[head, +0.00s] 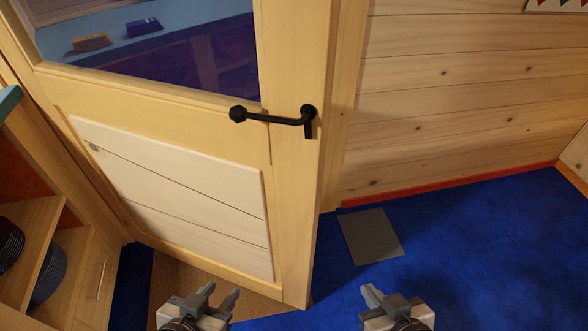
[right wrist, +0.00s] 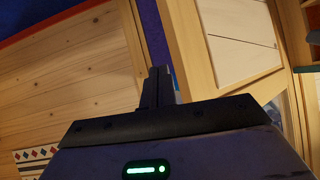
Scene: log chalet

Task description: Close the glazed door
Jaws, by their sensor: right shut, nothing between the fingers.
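The glazed door (head: 290,210) stands ajar in the head view, its free edge facing me on the right. It has a glass pane (head: 190,50) on top and a pale plank panel below. A black lever handle (head: 272,118) sits near the free edge. The door's lower panel also seems to show in the right wrist view (right wrist: 232,45). My left gripper (head: 222,294) is low in front of the door, apart from the handle, fingers apart and empty. My right gripper (head: 371,292) is right of the door's edge over the blue floor, shut and empty; its fingers (right wrist: 160,85) touch nothing visible.
Shelves with dark plates (head: 48,270) stand at the left, close to the door. A brown mat (head: 185,285) lies at the door's foot. A grey floor plate (head: 370,237) lies on the open blue floor (head: 480,260) at right, before a plank wall (head: 450,100).

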